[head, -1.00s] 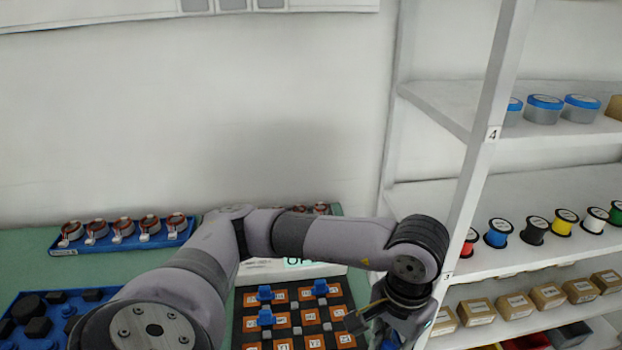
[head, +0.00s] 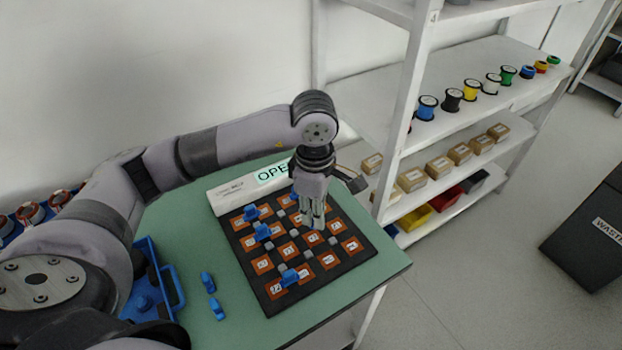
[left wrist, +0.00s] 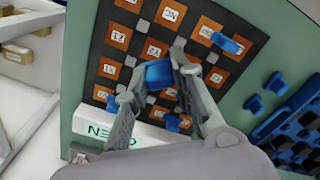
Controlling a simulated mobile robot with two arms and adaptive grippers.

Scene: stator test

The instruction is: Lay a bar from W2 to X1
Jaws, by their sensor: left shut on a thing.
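The black board (head: 323,284) with orange labelled tiles lies on the green table. My left gripper (head: 314,222) points down over the right-hand middle of the board. In the left wrist view its fingers (left wrist: 157,78) are shut on a blue bar (left wrist: 157,71). Whether that bar touches the board is unclear. My right gripper is not in view.
Two loose blue bars (head: 207,282) (head: 215,308) lie on the table left of the board, beside a blue tray (head: 172,284). A white unit with an OPEN sign (head: 232,194) stands behind the board. White shelves (head: 404,100) with spools and boxes rise at the right.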

